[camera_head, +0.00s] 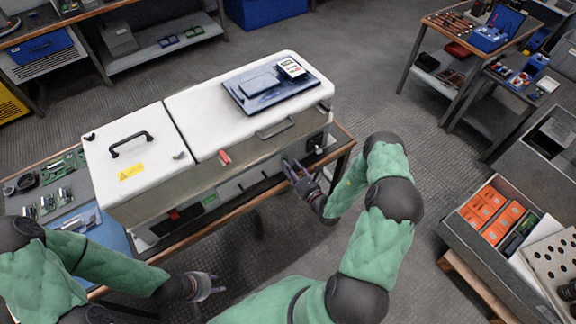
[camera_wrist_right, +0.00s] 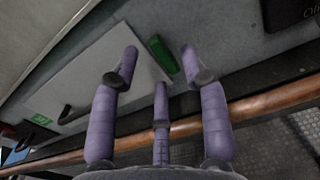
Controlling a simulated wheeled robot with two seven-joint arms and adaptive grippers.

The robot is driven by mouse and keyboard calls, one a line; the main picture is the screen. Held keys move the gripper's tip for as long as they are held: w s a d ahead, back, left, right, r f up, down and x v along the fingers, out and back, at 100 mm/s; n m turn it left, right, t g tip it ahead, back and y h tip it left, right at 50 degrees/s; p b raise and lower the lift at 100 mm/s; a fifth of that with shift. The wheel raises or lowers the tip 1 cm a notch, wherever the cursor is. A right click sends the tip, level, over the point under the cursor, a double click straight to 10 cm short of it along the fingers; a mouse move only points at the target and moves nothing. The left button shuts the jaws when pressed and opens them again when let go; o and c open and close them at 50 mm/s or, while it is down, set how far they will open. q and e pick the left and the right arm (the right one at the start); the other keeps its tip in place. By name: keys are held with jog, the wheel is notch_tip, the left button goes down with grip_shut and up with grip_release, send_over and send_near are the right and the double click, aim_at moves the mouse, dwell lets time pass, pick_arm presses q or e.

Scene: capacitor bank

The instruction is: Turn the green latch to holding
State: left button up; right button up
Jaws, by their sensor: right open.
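The green latch (camera_wrist_right: 163,54) shows in the right wrist view as a small green bar on the grey front face of the cabinet, set at a slant. My right gripper (camera_head: 294,170) is at the right part of the cabinet's front in the head view. In the wrist view, the fingers of the right gripper (camera_wrist_right: 160,64) are spread, with the latch between the tips; I cannot tell whether they touch it. The latch is not clear in the head view. My left gripper (camera_head: 214,287) is open and empty, low in front of the bench.
The white-lidded cabinet (camera_head: 185,118) stands on a wood-edged bench (camera_head: 345,145). A red piece (camera_head: 225,158) sits on its front edge. A bench edge (camera_wrist_right: 270,102) runs just below the latch. A grey crate (camera_head: 470,245) with orange boxes stands at right. Floor between is clear.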

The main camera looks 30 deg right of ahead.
jog(key=shift+w+a, duration=0.1)
jog(key=shift+w, duration=0.9)
grip_shut()
